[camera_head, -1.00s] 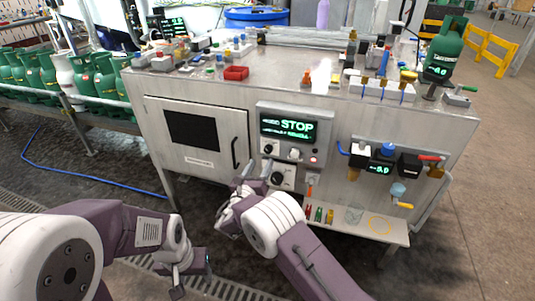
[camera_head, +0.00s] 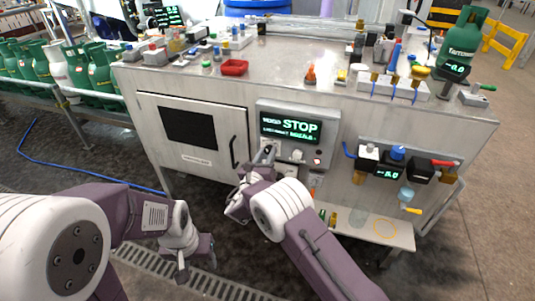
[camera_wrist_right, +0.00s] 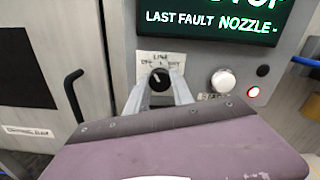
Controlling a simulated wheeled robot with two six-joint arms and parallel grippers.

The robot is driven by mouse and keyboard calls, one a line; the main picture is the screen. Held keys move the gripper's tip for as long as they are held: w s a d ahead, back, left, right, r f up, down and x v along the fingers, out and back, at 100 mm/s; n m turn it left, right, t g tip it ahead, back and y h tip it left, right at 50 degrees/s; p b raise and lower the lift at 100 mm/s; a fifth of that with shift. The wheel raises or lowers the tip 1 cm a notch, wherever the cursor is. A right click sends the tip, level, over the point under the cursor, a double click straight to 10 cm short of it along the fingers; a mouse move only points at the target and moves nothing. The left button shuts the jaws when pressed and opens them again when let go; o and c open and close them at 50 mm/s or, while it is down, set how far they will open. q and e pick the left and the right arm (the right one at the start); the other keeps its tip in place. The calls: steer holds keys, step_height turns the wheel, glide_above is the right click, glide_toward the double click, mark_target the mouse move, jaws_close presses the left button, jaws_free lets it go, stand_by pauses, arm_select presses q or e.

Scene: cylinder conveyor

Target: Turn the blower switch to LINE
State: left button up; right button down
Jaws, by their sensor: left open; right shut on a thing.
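The blower switch (camera_wrist_right: 159,78) is a small black rotary knob on the grey control panel (camera_head: 330,122). In the right wrist view it has a white pointer mark and a paper label around it with LINE at the top and OFF at the upper left. The mark appears to point up and slightly left. My right gripper (camera_head: 268,153) is at the knob, and in the right wrist view its two fingers (camera_wrist_right: 159,88) stand on either side of it, shut on it. My left gripper (camera_head: 196,260) is open and empty, low in front of the cabinet.
The display (camera_head: 290,127) reads STOP and LAST FAULT NOZZLE. The cabinet door handle (camera_wrist_right: 74,95) sticks out to the left. A small shelf (camera_head: 370,230) juts out at lower right.

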steer(key=shift+f+m+b, duration=0.15)
steer(key=shift+m+b, duration=0.7)
steer(key=shift+m, duration=0.2)
steer(key=shift+f+m+b, duration=0.1)
steer(key=shift+m+b, duration=0.75)
steer(key=shift+m, duration=0.2)
steer(key=shift+r+m+b, duration=0.15)
steer(key=shift+m+b, duration=0.65)
steer(key=shift+m, duration=0.2)
steer(key=c, duration=1.1)
jaws_free()
steer(key=shift+w, duration=0.1)
